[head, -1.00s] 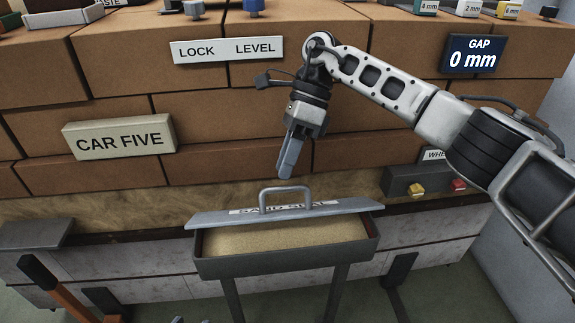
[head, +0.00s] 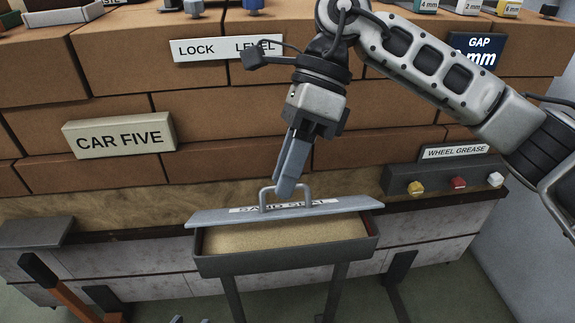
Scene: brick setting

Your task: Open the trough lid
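The trough (head: 290,262) is a dark grey tray on legs with pale sand (head: 285,237) in it. Its grey lid (head: 340,207) lies along the back part of the trough, leaving the sand showing in front. A label on the lid is partly hidden behind the lid's arched handle (head: 308,192). My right gripper (head: 284,190) points down with its fingertips at the handle, overlapping its top bar. The fingers show nearly side-on, so I cannot tell whether they grip it. My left gripper cannot be made out.
A brick wall with a CAR FIVE sign (head: 119,136) and a LOCK LEVEL sign (head: 227,48) stands behind the trough. A WHEEL GREASE box (head: 440,178) with coloured knobs is at right. An orange-handled lever (head: 60,295) stands at lower left.

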